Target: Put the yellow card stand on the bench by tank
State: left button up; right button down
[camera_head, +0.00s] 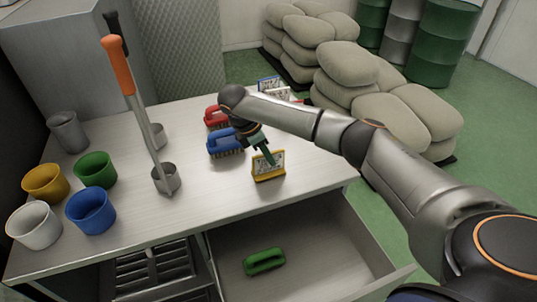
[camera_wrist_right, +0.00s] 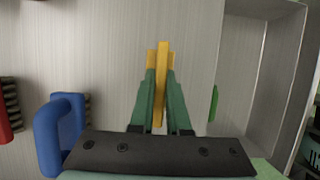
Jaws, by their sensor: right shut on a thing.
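The yellow card stand (camera_head: 269,176) has a yellow frame around a pale printed card. It is upright at the front right of the pale bench (camera_head: 225,197), near the edge above the open drawer. My right gripper (camera_head: 266,158) reaches down from above and is shut on its top. In the right wrist view, the green fingers (camera_wrist_right: 160,88) pinch the yellow stand (camera_wrist_right: 162,55), seen from above. I cannot tell whether its base touches the bench. My left gripper is not in view. No tank can be made out for certain.
A blue brush (camera_head: 225,143) and a red brush (camera_head: 216,117) lie behind the stand. Other card stands (camera_head: 268,84) are at the back. Coloured pots (camera_head: 91,211) and long-handled tools (camera_head: 130,100) stand left. The open drawer (camera_head: 330,250) holds a green brush (camera_head: 264,262).

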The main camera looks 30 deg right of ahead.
jog(key=shift+f, duration=0.15)
jog(key=c, duration=0.9)
grip_release()
jog(key=v, duration=1.2)
